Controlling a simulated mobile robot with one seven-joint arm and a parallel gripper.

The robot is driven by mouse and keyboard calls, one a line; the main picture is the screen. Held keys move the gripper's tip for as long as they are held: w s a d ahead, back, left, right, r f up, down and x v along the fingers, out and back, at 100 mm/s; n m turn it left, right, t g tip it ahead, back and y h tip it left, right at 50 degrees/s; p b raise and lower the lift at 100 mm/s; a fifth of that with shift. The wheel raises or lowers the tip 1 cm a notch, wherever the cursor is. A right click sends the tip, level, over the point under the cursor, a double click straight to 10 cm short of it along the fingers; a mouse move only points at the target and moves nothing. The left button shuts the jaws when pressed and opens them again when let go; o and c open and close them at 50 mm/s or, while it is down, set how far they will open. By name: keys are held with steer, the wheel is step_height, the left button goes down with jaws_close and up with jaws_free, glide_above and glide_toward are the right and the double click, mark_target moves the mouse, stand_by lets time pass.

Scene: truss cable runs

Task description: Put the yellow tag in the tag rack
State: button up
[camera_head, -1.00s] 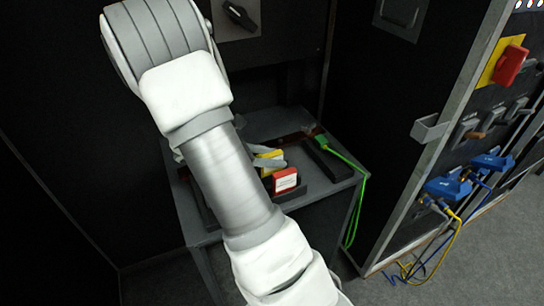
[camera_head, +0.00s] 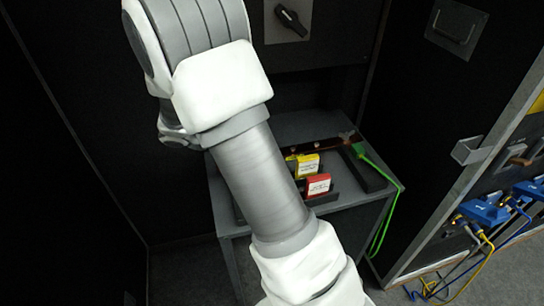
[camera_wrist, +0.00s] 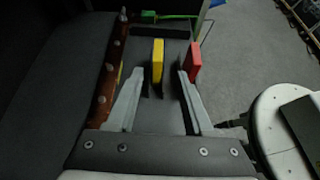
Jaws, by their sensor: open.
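The yellow tag (camera_head: 303,166) stands upright on the grey table, just behind the red tag (camera_head: 318,186). In the wrist view, the yellow tag (camera_wrist: 157,61) shows edge-on beyond and between the fingertips of my gripper (camera_wrist: 161,74). My gripper is open and empty. Its right finger points toward the red tag (camera_wrist: 194,62); I cannot tell if it touches. My arm hides the gripper in the head view. I cannot tell for sure which fixture is the tag rack; a small grey open holder (camera_head: 472,150) sits on the cabinet edge.
A green cable (camera_head: 385,175) hangs over the table's right edge (camera_head: 350,203). Blue connectors (camera_head: 484,211) with yellow and blue cables are on the cabinet at right. Dark walls enclose the table.

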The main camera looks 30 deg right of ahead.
steer(key=s+a+r+m+t+y, duration=0.8)
steer(key=s+a+r+m+y, duration=0.3)
steer(key=s+a+r+m, duration=0.2)
steer(key=s+m, duration=0.2)
steer(key=s, duration=0.1)
steer(key=shift+r+t+y, duration=0.3)
steer(key=shift+r, duration=0.1)
steer(key=shift+a, duration=0.1)
step_height(320, 180, up, 8)
steer(key=p, duration=0.8)
steer(key=shift+r, duration=0.25)
